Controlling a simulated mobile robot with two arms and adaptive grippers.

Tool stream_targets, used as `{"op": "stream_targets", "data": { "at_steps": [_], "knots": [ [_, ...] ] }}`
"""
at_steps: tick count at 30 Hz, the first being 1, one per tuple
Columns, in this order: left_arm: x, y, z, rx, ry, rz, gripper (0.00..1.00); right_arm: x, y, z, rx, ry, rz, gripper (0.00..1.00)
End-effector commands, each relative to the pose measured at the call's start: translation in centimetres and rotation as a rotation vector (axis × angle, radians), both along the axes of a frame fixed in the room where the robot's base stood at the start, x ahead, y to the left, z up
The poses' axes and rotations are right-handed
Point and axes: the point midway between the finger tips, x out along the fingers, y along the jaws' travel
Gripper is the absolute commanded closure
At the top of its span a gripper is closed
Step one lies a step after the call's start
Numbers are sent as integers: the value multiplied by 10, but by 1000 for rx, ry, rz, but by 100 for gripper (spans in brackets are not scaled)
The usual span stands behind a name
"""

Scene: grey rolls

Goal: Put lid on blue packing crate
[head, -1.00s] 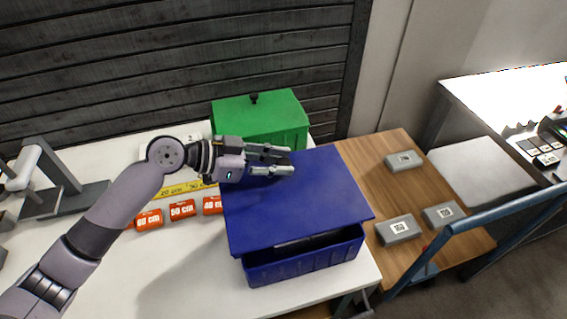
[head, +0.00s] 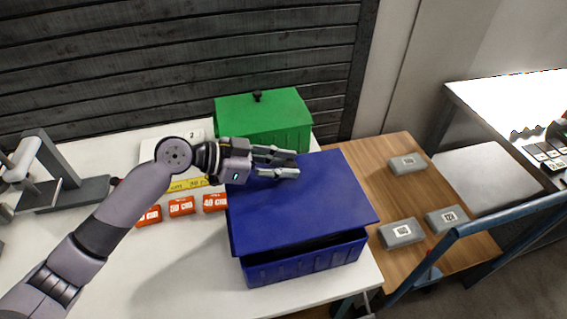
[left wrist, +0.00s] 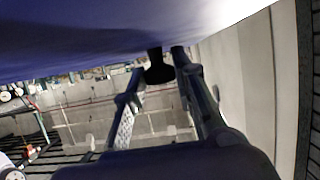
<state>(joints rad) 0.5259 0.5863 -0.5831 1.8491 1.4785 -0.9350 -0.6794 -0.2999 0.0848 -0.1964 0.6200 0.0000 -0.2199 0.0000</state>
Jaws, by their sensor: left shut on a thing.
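The blue lid (head: 310,210) lies over the blue packing crate (head: 305,264) and covers nearly all of its opening. A thin dark gap shows between the lid's front edge and the crate's front wall; whether the lid touches the rim is unclear. My left gripper (head: 290,164) reaches over the lid's back part and is shut on its knob, which its fingers hide in the head view. In the left wrist view, the black knob (left wrist: 158,68) sits between my left fingertips, beside the lid's blue surface (left wrist: 90,40). My right gripper is out of view.
A green lidded crate (head: 265,125) stands just behind. Orange labelled blocks (head: 182,206) and a yellow strip lie left of the crate on the white table (head: 190,270). Grey labelled boxes (head: 402,233) rest on a wooden cart at right, with a blue rail (head: 500,222).

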Motion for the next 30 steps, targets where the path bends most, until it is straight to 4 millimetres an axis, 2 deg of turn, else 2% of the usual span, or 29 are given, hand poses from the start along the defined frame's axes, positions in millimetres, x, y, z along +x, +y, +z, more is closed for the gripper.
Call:
{"op": "stream_targets", "data": {
  "at_steps": [1, 15, 20, 29, 30],
  "knots": [
    [0, 0, -10, -1, 1, 0, 100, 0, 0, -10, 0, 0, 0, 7],
    [0, 0, -56, -2, -1, 0, 100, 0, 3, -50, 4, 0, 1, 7],
    [0, 0, -63, -2, -1, 0, 100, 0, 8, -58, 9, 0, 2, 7],
    [0, 0, -63, -2, -1, 0, 100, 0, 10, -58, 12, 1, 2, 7],
    [0, 0, -63, -2, -1, 0, 74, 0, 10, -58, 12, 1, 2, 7]
  ]
}}
